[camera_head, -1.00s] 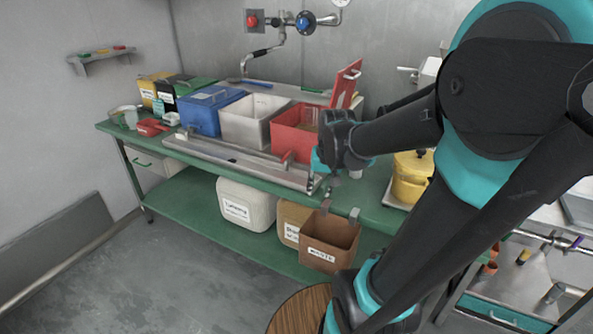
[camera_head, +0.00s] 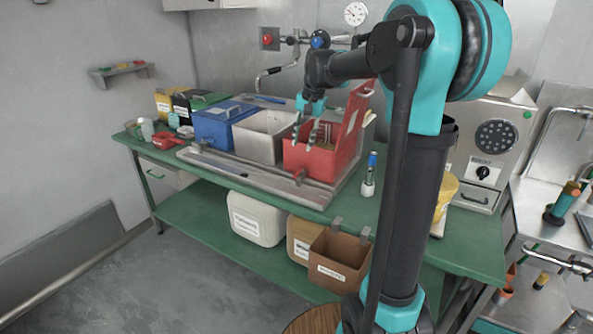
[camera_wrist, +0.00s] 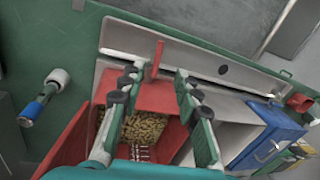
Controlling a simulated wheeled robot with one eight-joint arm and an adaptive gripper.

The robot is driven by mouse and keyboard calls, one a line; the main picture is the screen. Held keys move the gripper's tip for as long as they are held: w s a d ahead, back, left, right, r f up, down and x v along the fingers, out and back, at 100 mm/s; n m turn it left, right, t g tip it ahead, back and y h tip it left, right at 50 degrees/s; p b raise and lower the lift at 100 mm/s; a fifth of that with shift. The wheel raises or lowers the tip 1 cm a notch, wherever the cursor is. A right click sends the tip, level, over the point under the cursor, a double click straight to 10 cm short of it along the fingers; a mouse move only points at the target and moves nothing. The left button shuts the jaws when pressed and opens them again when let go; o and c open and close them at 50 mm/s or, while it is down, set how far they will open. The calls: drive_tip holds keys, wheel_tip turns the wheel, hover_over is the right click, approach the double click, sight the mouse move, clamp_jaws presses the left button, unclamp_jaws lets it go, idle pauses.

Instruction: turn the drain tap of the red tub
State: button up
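The red tub (camera_head: 318,163) stands at the right end of the row of tubs, with its red lid (camera_head: 355,112) raised. In the wrist view the tub (camera_wrist: 158,98) holds tan pellets (camera_wrist: 143,126). A red lever (camera_wrist: 157,58), which looks like the drain tap, sticks out from the tub's front edge; in the head view the tap area (camera_head: 300,176) is small and unclear. My gripper (camera_head: 305,139) is above the tub, fingers pointing down. In the wrist view my gripper (camera_wrist: 160,72) is open and empty. The lever appears between the fingertips, but I cannot tell the height gap.
A white tub (camera_head: 262,148) and a blue tub (camera_head: 215,135) stand to the left on a metal tray (camera_head: 235,172). A blue-topped bottle (camera_head: 369,180) stands on the green bench to the right. A brown waste bin (camera_head: 330,262) hangs below the bench front.

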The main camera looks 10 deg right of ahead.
sight(295, 174)
drive_tip(key=f, duration=0.4)
drive_tip(key=a+f, duration=0.1)
drive_tip(key=f, duration=0.2)
drive_tip(key=w+a+f, duration=0.1)
drive_tip(key=f, duration=0.3)
drive_tip(key=shift+f, duration=0.35)
drive_tip(key=shift+c, duration=0.3)
clamp_jaws()
